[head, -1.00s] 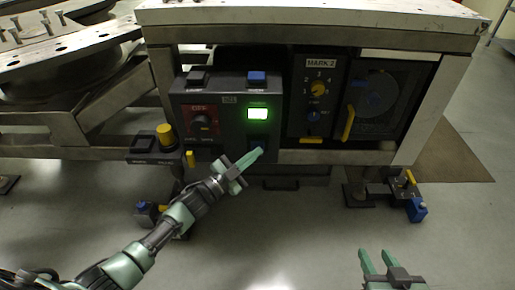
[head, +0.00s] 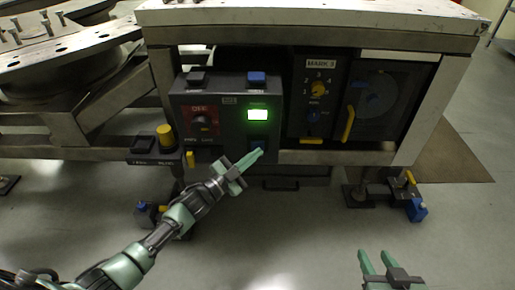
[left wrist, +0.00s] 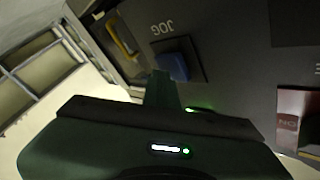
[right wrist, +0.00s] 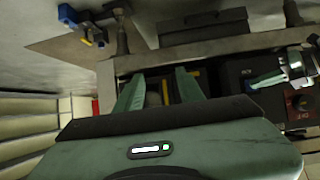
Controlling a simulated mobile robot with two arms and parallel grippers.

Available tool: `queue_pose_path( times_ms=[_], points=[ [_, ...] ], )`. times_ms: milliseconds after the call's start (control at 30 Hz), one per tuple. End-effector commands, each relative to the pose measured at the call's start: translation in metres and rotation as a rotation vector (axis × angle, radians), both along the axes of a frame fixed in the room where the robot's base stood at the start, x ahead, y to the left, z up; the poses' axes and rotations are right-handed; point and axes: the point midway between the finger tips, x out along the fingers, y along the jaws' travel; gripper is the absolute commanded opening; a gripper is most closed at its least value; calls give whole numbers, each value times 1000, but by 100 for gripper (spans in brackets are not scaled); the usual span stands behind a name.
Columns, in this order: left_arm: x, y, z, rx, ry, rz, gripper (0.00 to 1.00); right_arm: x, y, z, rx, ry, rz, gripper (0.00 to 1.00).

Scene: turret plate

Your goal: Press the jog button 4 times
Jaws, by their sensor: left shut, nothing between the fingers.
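The blue jog button (left wrist: 172,66) sits on a dark panel under the label JOG in the left wrist view. In the head view it is a small dark blue patch (head: 258,144) below the lit window, partly hidden by my fingertips. My left gripper (head: 260,152) is shut and empty, its tips at the button's lower edge. In the left wrist view its fingers (left wrist: 161,86) end right beside the button. I cannot tell whether they touch it. My right gripper (head: 374,253) is open and empty, low at the right, away from the panel.
The floor in front is clear.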

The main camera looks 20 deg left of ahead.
Motion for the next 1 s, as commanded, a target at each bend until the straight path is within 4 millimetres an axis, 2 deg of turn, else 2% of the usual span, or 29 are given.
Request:
queue_pose_path(
  times_ms=[1000],
  points=[
    [-17, -4, 0, 0, 0, 1, 0, -46, -18, -38, -62, 267, -18, 38]
  ],
)
